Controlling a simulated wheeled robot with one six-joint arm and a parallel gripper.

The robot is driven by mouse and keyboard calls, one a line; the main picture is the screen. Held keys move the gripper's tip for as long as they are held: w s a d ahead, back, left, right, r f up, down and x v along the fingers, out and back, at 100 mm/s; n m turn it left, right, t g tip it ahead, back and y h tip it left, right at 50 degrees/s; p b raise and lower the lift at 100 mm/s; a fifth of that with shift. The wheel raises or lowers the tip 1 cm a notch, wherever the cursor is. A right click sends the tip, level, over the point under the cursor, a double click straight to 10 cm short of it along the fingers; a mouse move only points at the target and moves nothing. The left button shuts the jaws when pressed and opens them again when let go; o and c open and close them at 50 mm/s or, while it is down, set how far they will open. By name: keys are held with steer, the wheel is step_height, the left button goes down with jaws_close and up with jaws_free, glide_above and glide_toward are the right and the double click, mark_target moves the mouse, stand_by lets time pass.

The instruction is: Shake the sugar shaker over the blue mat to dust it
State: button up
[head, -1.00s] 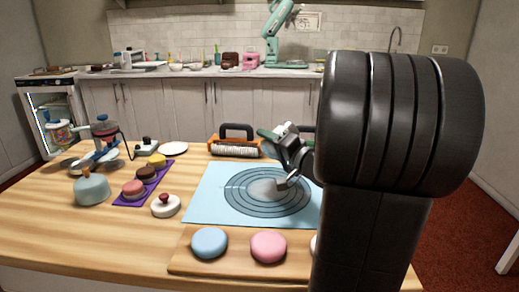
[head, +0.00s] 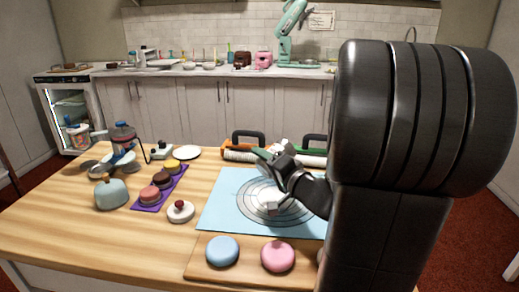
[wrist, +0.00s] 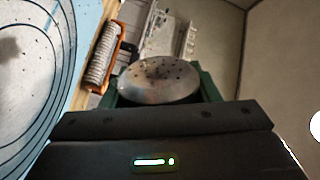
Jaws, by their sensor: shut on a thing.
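The blue mat (head: 222,205) lies flat on the wooden table, printed with dark rings. A pale powder patch lies around the middle of the rings. The shaker's round metal top with small holes faces the wrist camera. The mat's ringed surface (wrist: 40,85) shows at the left there. In the head view the shaker cannot be made out clearly.
A wooden board with a blue disc (head: 222,251) and a pink disc (head: 277,256) lies in front of the mat. An orange-framed roller (head: 240,150) stands behind it. A purple tray (head: 150,200) with several macarons and a teal pot (head: 111,193) are at the left.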

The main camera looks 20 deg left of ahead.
steer(key=w+d+r+p, duration=0.1)
steer(key=w+d+p, duration=0.4)
steer(key=d, duration=0.4)
steer(key=w+a+f+b, duration=0.2)
steer(key=w+a+b, duration=0.1)
steer(key=w+a, duration=0.4)
steer(key=s+a+r+b, duration=0.2)
steer(key=s+a+b, duration=0.4)
steer(key=s+b, duration=0.2)
steer(key=w+d+f+b, duration=0.1)
steer(key=w+d+b, duration=0.1)
steer(key=d, duration=0.4)
steer(key=shift+d+f, duration=0.2)
steer(key=shift+w+a, duration=0.1)
steer(key=shift+w, duration=0.05)
